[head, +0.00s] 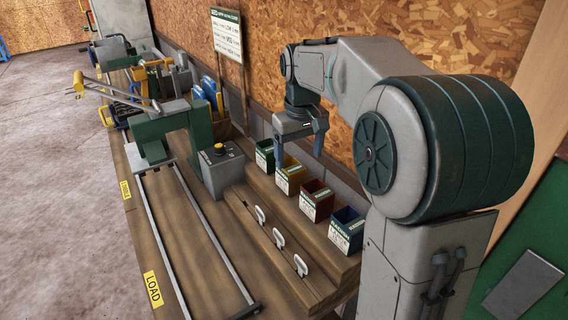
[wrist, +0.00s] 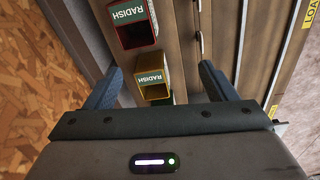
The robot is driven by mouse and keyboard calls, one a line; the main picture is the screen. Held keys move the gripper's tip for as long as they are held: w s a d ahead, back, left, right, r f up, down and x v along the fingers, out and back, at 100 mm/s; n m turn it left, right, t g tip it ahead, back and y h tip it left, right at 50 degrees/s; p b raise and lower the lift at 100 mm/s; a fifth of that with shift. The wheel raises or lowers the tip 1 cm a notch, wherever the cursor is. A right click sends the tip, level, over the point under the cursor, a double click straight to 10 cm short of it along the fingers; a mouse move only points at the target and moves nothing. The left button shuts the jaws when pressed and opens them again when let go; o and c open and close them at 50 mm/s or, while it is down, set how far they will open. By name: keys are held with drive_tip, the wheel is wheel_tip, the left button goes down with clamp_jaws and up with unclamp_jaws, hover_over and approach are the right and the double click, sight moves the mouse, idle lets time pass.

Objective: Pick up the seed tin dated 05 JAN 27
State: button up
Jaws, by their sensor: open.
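Four open square seed tins stand in a row on a wooden ledge in the head view: green (head: 265,156), yellow (head: 290,176), red (head: 317,201) and blue (head: 347,231). Their front labels are too small to read dates. In the wrist view the yellow tin (wrist: 152,86) and the red tin (wrist: 134,24) both have "RADISH" on their labels; no date is legible there. My gripper (head: 301,146) is open and empty, pointing down above the green and yellow tins. In the wrist view the yellow tin shows between my gripper's fingers (wrist: 160,74). The green tin is mostly hidden there.
White handles (head: 279,238) stand in the ledge before the tins. A grey box with a yellow knob (head: 221,170) and a green machine frame (head: 180,128) stand to the left.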

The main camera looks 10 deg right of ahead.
drive_tip(key=n+p, duration=0.1)
hover_over(291, 172)
drive_tip(key=w, duration=0.3)
drive_tip(key=shift+n+g, duration=0.3)
drive_tip(key=shift+g, duration=0.2)
drive_tip(key=shift+d+f+p, duration=0.2)
drive_tip(key=shift+f+p, duration=0.25)
drive_tip(key=shift+f, duration=2.9)
drive_tip(key=shift+d+f+p, duration=0.15)
drive_tip(key=shift+f+p, duration=0.25)
drive_tip(key=shift+f, duration=2.9)
drive_tip(key=c, duration=1.1)
